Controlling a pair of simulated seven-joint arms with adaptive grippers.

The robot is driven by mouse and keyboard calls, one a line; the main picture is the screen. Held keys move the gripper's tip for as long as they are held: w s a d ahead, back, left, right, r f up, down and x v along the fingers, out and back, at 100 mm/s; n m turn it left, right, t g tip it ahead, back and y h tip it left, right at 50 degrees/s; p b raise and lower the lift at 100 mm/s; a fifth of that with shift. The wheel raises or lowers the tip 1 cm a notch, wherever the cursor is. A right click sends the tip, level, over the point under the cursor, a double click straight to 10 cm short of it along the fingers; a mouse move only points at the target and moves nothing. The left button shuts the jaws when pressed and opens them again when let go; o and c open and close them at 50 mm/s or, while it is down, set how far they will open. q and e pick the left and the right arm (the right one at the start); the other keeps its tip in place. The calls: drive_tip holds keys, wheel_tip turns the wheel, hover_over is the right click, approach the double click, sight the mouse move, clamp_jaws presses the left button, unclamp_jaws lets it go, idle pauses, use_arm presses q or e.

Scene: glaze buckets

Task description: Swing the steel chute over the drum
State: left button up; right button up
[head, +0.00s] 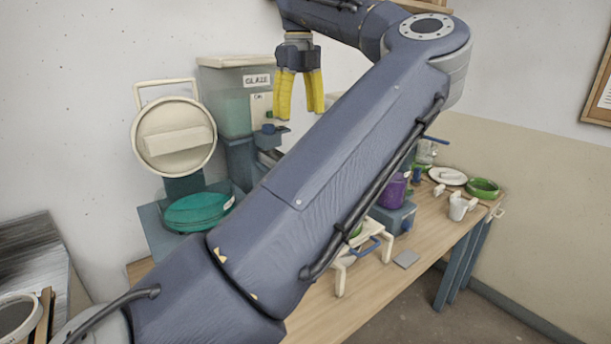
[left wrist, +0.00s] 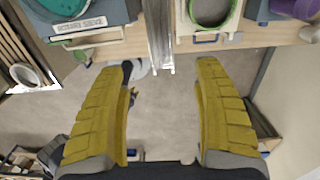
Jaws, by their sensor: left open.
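My left gripper (head: 300,112) hangs fingers down near the glaze tank in the head view, its yellow fingers spread and empty. In the left wrist view the open fingers (left wrist: 164,68) are apart, with the steel chute (left wrist: 158,35), a narrow bright metal strip, ahead between them and touching neither. My right gripper is out of view.
The glaze tank (head: 236,92) stands against the wall. A cream-framed vessel (left wrist: 212,12) is right of the chute. My arm crosses the head view.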

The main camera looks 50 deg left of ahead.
use_arm(q)
wheel_tip(320, 180, down, 17)
drive_tip(key=shift+f, duration=0.15)
idle(0.5)
clamp_jaws()
idle(0.6)
